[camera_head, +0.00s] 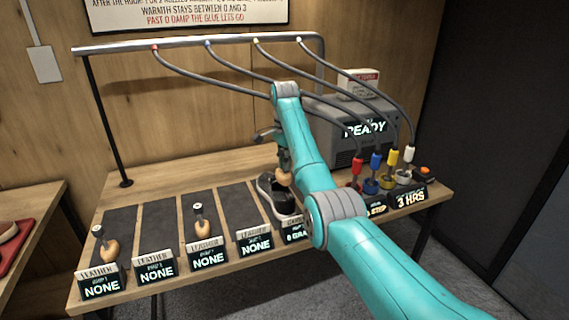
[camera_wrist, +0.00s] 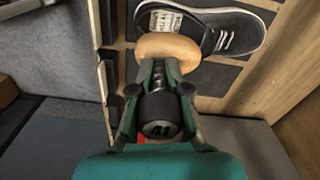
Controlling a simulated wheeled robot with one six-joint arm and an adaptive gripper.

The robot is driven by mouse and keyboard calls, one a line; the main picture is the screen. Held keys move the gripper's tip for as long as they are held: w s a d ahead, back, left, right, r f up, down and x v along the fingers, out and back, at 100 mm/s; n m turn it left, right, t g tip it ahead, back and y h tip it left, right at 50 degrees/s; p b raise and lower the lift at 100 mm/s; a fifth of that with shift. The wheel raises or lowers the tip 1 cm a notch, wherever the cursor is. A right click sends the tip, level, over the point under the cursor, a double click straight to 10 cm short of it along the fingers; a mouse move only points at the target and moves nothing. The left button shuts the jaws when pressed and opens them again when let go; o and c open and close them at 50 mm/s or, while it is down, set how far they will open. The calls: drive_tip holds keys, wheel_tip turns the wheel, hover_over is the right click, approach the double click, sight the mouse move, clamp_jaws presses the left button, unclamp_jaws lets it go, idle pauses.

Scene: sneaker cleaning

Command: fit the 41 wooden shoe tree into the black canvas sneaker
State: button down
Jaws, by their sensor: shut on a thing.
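The black canvas sneaker (camera_head: 266,190) has a white sole edge and lies on a bay of the bench, partly hidden behind my arm in the head view. In the wrist view the sneaker (camera_wrist: 238,28) shows white laces and a pale label inside its opening. My gripper (camera_head: 284,160) is shut on the 41 wooden shoe tree (camera_wrist: 168,46), whose dark knob reads 41 between the fingers. The tree's tan wooden end overlaps the sneaker near its opening in the wrist view. I cannot tell whether it is inside or just above. It also shows in the head view (camera_head: 284,178).
Two other wooden shoe trees stand in bays at the left (camera_head: 110,246) and middle (camera_head: 201,224). A grey machine reading READY (camera_head: 350,135) stands at the back right. Coloured plugs (camera_head: 375,170) hang on hoses from an overhead rail (camera_head: 210,41). Other bays are empty.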

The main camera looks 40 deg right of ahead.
sight(284, 177)
drive_tip(key=shift+f, duration=2.9)
drive_tip(key=shift+f, duration=3)
drive_tip(key=c, duration=1.1)
unclamp_jaws()
drive_tip(key=shift+o, duration=0.2)
wheel_tip(284, 177, up, 12)
